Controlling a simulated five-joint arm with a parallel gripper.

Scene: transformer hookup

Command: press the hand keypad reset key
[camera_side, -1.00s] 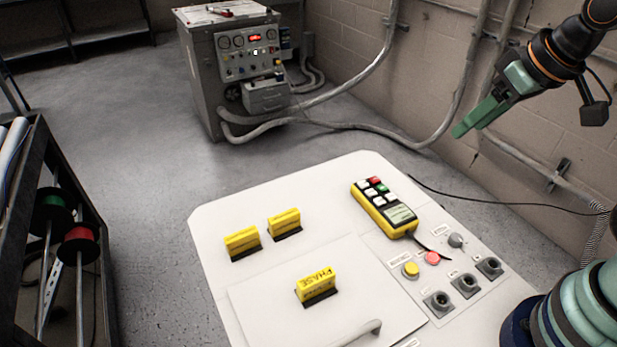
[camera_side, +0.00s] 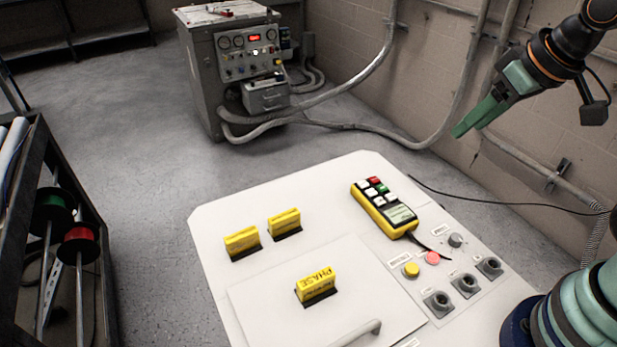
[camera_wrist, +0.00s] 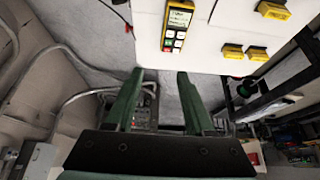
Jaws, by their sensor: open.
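The yellow hand keypad (camera_side: 385,209) lies on the right part of the white panel top (camera_side: 215,215). It has a small screen and a block of white, green and red keys; the red key (camera_side: 376,181) is at its far end. I cannot read the key labels. The keypad also shows in the wrist view (camera_wrist: 177,25), at the top, with its keys toward my gripper. My green gripper (camera_side: 458,131) is in the air above and to the right of the keypad, apart from it. In the wrist view its two fingers (camera_wrist: 160,75) stand apart with nothing between them.
Yellow PHASE block (camera_side: 316,284) and two more yellow blocks stand on the panel. A yellow button (camera_side: 411,270), a red button (camera_side: 432,258) and several sockets sit near the keypad. A cable runs right from the panel. A grey cabinet (camera_side: 205,90) stands behind.

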